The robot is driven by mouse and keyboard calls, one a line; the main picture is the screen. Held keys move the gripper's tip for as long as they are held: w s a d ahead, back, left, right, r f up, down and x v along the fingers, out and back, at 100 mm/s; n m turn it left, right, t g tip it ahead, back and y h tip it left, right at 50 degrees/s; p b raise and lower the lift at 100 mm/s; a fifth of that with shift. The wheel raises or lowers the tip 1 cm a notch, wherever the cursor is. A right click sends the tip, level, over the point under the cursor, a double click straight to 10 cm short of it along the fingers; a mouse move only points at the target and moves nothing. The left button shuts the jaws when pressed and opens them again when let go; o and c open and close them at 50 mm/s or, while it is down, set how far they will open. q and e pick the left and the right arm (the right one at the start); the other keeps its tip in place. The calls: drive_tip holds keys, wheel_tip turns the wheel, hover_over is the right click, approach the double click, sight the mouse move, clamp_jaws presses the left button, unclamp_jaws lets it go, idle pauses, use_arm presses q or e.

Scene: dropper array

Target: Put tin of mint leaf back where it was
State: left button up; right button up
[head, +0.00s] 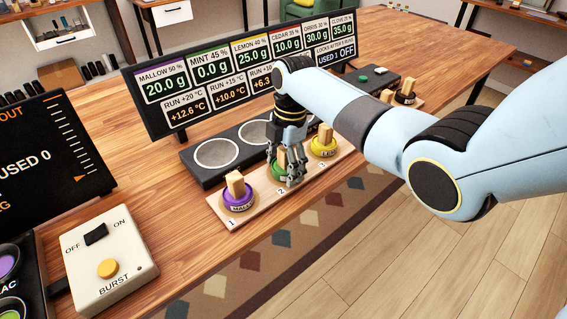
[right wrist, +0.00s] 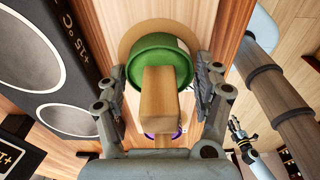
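The green tin (head: 279,170) with a wooden grip block is at spot 2 of the light wooden board (head: 262,203), mostly hidden by my right gripper in the head view. I take it for the mint leaf tin. My right gripper (head: 287,180) points down over it. In the right wrist view the green tin (right wrist: 160,58) and its wooden block (right wrist: 160,92) lie between the two fingers, with gaps on both sides of the block. Whether the tin rests fully on the board is unclear. My left gripper (right wrist: 240,135) appears small in the right wrist view.
A purple tin (head: 238,201) stands at spot 1 and a yellow tin (head: 323,149) at spot 3. Behind is a dark tray (head: 190,172) with round pale plates, then a display (head: 150,88) reading mint 0.0 g. A burst switch box (head: 100,258) stands front left.

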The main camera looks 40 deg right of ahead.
drive_tip(key=shift+o, duration=1)
drive_tip(key=shift+r, duration=0.2)
drive_tip(key=r, duration=0.4)
drive_tip(key=d+r, duration=0.1)
drive_tip(key=r, duration=0.6)
drive_tip(key=shift+d+r, duration=0.2)
drive_tip(key=shift+r, duration=0.2)
